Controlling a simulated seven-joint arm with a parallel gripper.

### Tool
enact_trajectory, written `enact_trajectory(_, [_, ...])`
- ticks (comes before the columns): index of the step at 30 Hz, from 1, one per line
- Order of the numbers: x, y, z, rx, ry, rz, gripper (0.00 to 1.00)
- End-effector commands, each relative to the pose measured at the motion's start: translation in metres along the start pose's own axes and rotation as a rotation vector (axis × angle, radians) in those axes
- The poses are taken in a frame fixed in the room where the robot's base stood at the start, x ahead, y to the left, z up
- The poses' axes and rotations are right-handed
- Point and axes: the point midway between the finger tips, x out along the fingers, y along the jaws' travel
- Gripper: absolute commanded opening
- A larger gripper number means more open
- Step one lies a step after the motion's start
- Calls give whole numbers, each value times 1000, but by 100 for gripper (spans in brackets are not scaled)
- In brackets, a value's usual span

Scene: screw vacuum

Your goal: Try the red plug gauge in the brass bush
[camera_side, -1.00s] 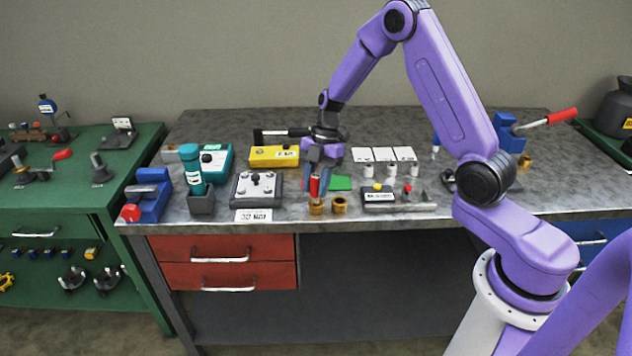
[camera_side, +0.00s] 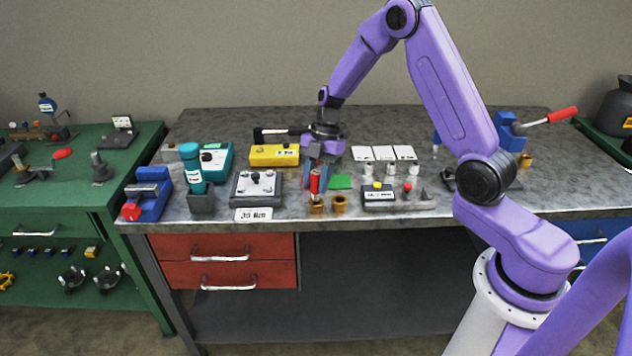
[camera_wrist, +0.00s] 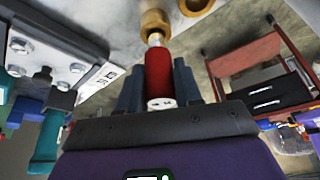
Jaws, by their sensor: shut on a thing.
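The red plug gauge (camera_side: 315,182) stands upright in my gripper (camera_side: 314,178), which is shut on its red handle. In the wrist view the handle (camera_wrist: 158,75) sits between the two dark fingers, with a short silver length beyond it. That silver end meets the mouth of a brass bush (camera_wrist: 154,20), also in the side view (camera_side: 317,207) directly below the gauge. A length of silver shows outside the bush; how deep its tip sits is hidden. A second brass bush (camera_side: 339,204) stands just to the right, apart from the gauge.
A grey block with knobs (camera_side: 256,187) and a white label plate (camera_side: 253,214) lie left of the bushes. The bench's front edge is close.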

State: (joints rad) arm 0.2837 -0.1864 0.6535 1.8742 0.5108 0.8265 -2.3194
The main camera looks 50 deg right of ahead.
Motion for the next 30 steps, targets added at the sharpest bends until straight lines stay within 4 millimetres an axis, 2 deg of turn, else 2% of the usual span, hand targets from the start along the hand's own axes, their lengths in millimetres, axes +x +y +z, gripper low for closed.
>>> enact_trajectory(30, [-41, 1, -17, -2, -1, 3, 1])
